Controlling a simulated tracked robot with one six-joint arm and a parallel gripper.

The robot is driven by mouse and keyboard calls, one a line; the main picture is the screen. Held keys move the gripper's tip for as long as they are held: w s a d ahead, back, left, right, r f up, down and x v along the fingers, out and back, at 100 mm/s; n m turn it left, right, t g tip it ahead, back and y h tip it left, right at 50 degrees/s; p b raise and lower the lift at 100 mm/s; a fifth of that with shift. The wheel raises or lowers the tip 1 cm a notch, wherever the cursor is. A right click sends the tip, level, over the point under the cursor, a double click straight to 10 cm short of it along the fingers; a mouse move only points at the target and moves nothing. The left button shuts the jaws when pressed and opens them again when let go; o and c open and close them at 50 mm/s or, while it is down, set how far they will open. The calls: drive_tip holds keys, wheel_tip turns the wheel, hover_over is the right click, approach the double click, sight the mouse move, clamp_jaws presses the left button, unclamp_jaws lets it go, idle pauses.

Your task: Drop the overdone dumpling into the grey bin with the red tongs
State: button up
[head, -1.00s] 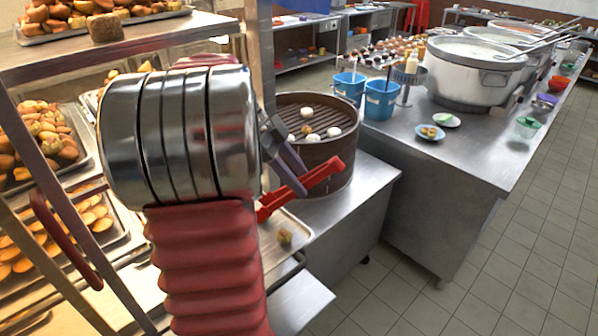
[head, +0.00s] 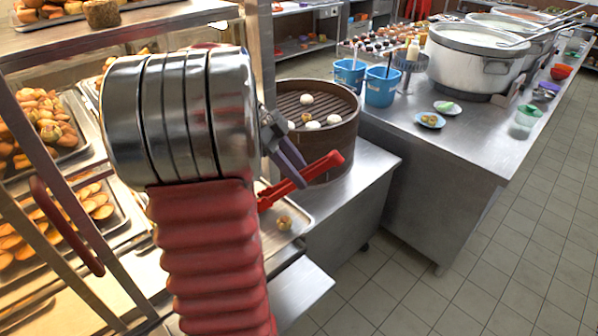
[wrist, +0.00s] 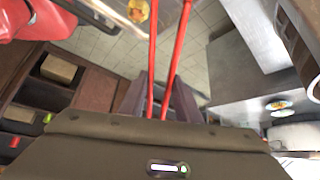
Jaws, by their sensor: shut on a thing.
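My gripper (head: 290,163) is shut on the red tongs (head: 318,178), which it holds above the metal tray (head: 302,229). In the wrist view my gripper (wrist: 158,100) grips the tongs (wrist: 181,50), whose two arms run apart up past the top edge. A small browned dumpling (head: 284,222) sits on the tray below the tongs. A browned dumpling also shows in the wrist view (wrist: 138,10), left of the tongs' arms and outside them. Another yellowish dumpling (head: 307,118) lies among white ones in the round steamer (head: 330,160). I cannot make out a grey bin.
A shelf rack with bread trays (head: 75,215) stands close on the left. Two blue buckets (head: 381,88), a small blue plate (head: 429,121) and large stockpots (head: 470,65) stand on the steel counter (head: 440,160). The tiled floor (head: 480,260) at right is clear.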

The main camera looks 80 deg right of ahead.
clamp_jaws()
wheel_tip(320, 180, up, 12)
idle(1.0)
drive_tip(key=shift+s, duration=0.1)
